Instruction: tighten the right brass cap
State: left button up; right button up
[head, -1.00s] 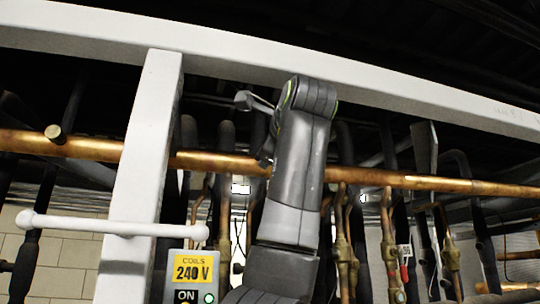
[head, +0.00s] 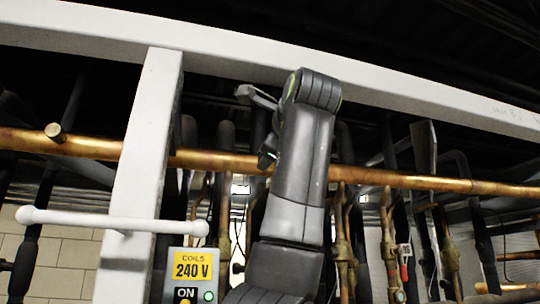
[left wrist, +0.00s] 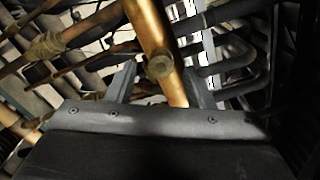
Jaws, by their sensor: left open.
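A copper pipe (head: 95,148) runs across the head view. A round brass cap (head: 55,131) stands out from its left part. In the left wrist view a brass cap (left wrist: 160,66) sits on the copper pipe (left wrist: 149,28); I cannot tell from the pictures alone whether it is the right one, and my arm covers part of the pipe in the head view. My left gripper (head: 257,126) is open in front of the pipe. In the left wrist view its fingers (left wrist: 160,80) stand either side of the pipe, with the cap between and beyond them, apparently untouched.
A white post (head: 145,150) and a white top beam (head: 400,98) frame the rack. A white bar (head: 110,224) sticks out at the left. A control box (head: 193,270) marked 240 V is below. Several dark and copper pipes (head: 342,235) hang behind.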

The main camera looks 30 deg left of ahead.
pick_arm(q)
jog(key=b+v, duration=0.3)
jog(key=v, duration=1.3)
jog(key=shift+d, duration=0.15)
